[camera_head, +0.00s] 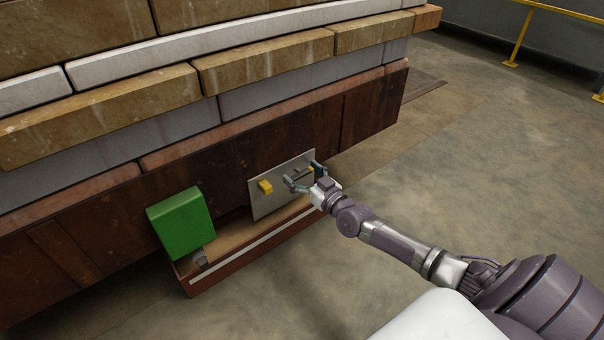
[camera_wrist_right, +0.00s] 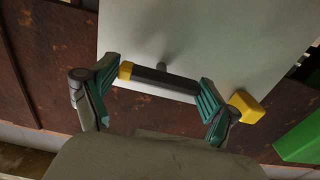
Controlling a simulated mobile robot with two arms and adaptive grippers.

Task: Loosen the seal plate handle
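The seal plate (camera_head: 276,199) is a pale metal panel on the rusty brown base of the stack. In the right wrist view its handle (camera_wrist_right: 162,78) is a dark bar with a yellow end, on a short post from the plate (camera_wrist_right: 220,40). My right gripper (camera_head: 304,175) is at the plate's right part. In the right wrist view its two fingers (camera_wrist_right: 158,82) are spread wide, one near each end of the bar. The bar's right end is partly hidden by a finger, and I cannot tell whether the fingers touch it. My left gripper is not in view.
A yellow block (camera_head: 265,187) sits on the plate's left part. Stone and grey layers rise above. Open concrete floor (camera_head: 480,170) lies to the right, with a yellow railing (camera_head: 522,38) beyond.

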